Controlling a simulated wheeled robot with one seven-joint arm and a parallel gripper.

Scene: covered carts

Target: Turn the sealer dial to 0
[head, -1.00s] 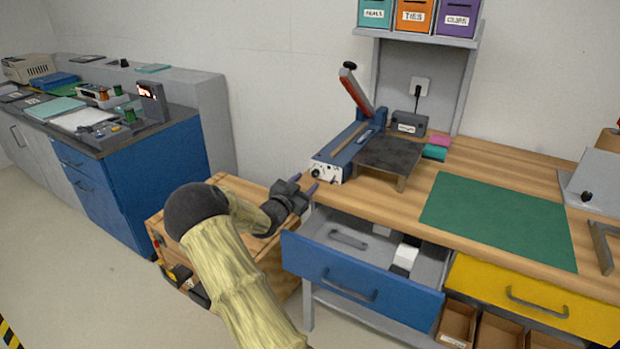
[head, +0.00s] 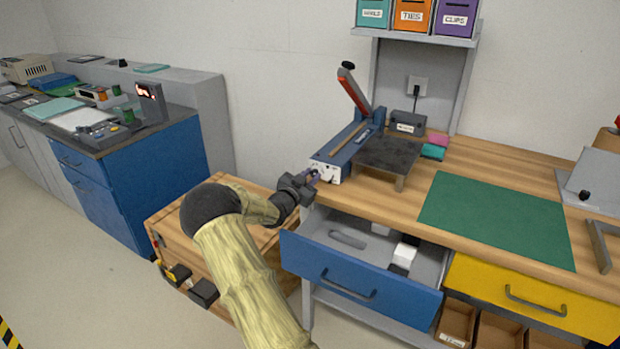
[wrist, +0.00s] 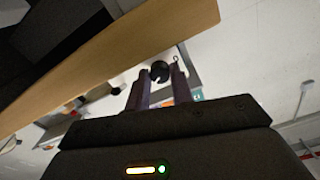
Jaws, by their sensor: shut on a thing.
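The sealer (head: 352,143) is a blue bench unit with a raised red-handled lever (head: 354,91), standing at the left end of the wooden workbench. Its white front panel (head: 332,175) faces my arm. My gripper (head: 313,177) is at that panel, at the bench's left edge. In the wrist view, the two fingers of my gripper (wrist: 160,80) are shut on the round black dial (wrist: 159,71). The dial's marks and its setting cannot be read, and my gripper hides part of the panel in the head view.
An open blue drawer (head: 348,273) juts out below the bench, close under my arm. A wooden cart (head: 168,224) stands to the left of the drawer. A green mat (head: 497,220) lies on the bench to the right.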

